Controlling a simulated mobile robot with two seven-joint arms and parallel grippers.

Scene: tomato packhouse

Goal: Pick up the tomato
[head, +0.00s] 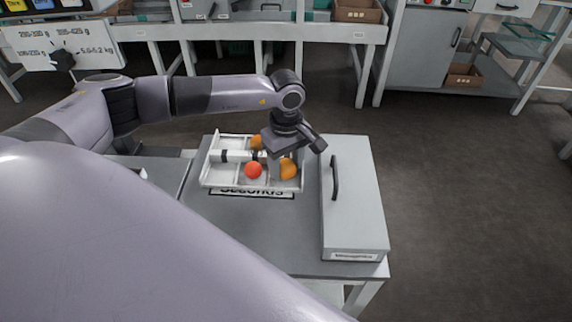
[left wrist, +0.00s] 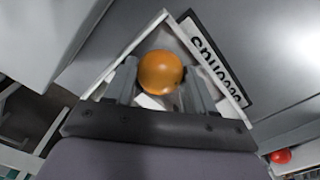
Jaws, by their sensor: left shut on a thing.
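My left gripper (head: 282,157) reaches down into the right part of a shallow white tray (head: 212,183) in the head view. It is shut on an orange tomato (head: 289,171). In the left wrist view the same orange tomato (left wrist: 160,72) sits between the two fingers, in front of the tray's corner (left wrist: 122,56). I cannot tell whether it is clear of the tray floor. A red tomato (head: 253,170) lies in the tray to the left, and it also shows in the left wrist view (left wrist: 281,156). Another orange tomato (head: 256,142) lies at the tray's back. My right gripper is out of view.
The tray stands on a grey worktop (head: 300,235) with a black-and-white label at its front. A grey box (head: 355,200) with a dark handle stands close on the right. Benches (head: 250,30) line the back, with open floor between. My own arm covers the lower left.

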